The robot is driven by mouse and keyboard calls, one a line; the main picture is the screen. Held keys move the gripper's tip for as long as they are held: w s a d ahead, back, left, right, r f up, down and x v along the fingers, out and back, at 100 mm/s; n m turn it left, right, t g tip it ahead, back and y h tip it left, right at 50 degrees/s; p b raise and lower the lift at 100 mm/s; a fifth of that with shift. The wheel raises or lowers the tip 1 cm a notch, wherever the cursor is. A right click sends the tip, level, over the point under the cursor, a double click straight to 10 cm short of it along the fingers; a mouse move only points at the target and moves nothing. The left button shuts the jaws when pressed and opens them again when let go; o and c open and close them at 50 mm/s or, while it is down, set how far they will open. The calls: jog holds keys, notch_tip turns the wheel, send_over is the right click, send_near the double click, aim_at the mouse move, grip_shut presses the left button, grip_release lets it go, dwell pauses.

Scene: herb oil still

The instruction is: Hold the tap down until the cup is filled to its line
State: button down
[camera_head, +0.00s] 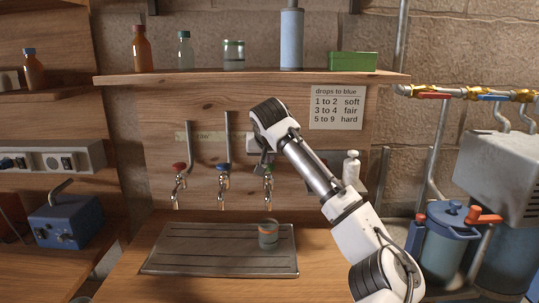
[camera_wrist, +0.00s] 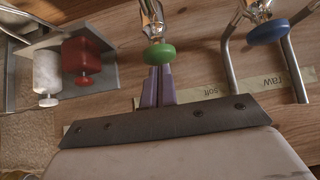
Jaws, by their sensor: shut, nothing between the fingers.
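Three taps hang on the wooden back board: one with a red knob (camera_head: 179,166), one with a blue knob (camera_head: 223,167) and one with a green knob (camera_wrist: 159,54). The cup's liquid level is not readable.
A shelf (camera_head: 250,77) with bottles and a green box runs above the taps. A white bottle-like fitting (camera_head: 351,168) is right of my arm. A blue-lidded container (camera_head: 445,245) stands at the right. The tray is clear left of the cup.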

jog(key=shift+f, duration=0.1)
jog(key=shift+s+f+b, duration=0.1)
jog(key=shift+f+b, duration=0.45)
jog(key=shift+f, duration=0.8)
dwell(2.4)
jog(key=shift+r+p, duration=0.5)
jog(key=shift+r, duration=0.05)
notch_tip(320, 180, up, 4)
jog(key=p, duration=0.3)
jog(key=shift+r+p, duration=0.1)
jog(key=shift+p, duration=0.2)
jog(key=b+v, duration=0.3)
jog(key=v, duration=0.7)
